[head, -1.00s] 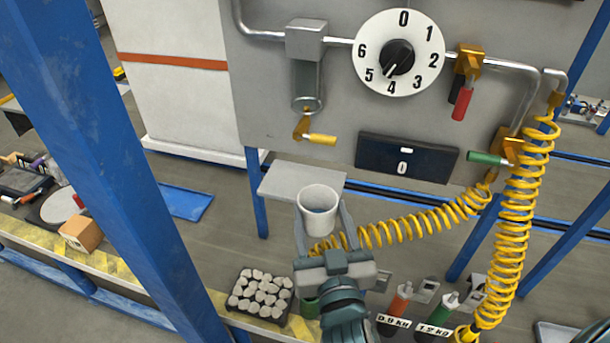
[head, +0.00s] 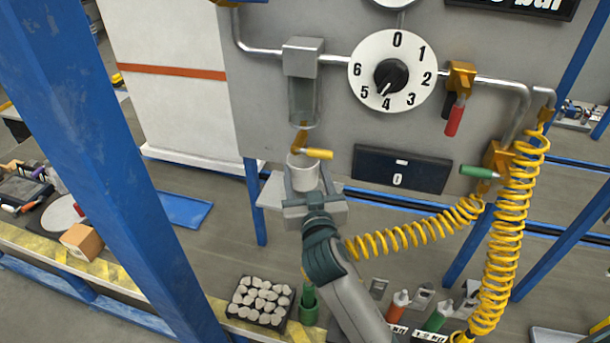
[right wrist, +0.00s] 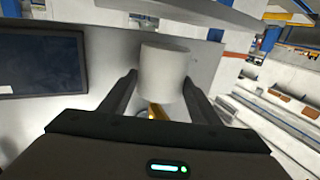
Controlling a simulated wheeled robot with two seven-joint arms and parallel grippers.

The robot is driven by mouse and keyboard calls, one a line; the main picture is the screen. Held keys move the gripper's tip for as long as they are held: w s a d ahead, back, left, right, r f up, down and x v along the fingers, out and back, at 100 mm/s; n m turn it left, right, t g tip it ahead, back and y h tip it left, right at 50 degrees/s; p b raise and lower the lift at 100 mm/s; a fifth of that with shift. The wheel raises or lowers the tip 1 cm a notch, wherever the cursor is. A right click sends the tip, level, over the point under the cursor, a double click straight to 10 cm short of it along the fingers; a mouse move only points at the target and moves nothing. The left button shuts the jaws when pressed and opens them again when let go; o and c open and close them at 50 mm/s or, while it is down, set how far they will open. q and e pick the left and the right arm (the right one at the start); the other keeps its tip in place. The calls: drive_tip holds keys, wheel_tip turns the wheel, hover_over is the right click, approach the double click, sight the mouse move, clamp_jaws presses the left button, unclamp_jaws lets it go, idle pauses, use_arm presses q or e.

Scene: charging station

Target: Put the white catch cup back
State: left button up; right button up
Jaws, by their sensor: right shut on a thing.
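The white catch cup (head: 304,176) is upright between the fingers of my right gripper (head: 307,184), which is shut on it. The cup also shows in the right wrist view (right wrist: 163,72), between the two dark fingers of the gripper (right wrist: 161,82). In the head view the cup's rim appears just below the brass drain valve with its yellow handle (head: 318,153), under the clear bowl (head: 303,102). The small grey shelf (head: 271,192) is partly hidden behind the cup and gripper; whether the cup touches it I cannot tell. My left gripper is not in view.
The panel (head: 260,60) carries a numbered dial (head: 420,70), a red-handled valve (head: 455,118) and a dark display (head: 400,170). A coiled yellow hose (head: 420,232) hangs at right. A blue post (head: 110,170) crosses the left. A stone-filled tray (head: 260,302) stands below.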

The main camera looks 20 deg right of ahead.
sight(306, 186)
drive_tip(key=shift+w+d, duration=0.15)
drive_tip(key=shift+w, duration=0.65)
drive_tip(key=shift+f+p, duration=0.5)
drive_tip(key=shift+f, duration=1.25)
drive_tip(key=shift+f, duration=0.15)
drive_tip(key=o, duration=1)
drive_tip(key=shift+o, duration=0.2)
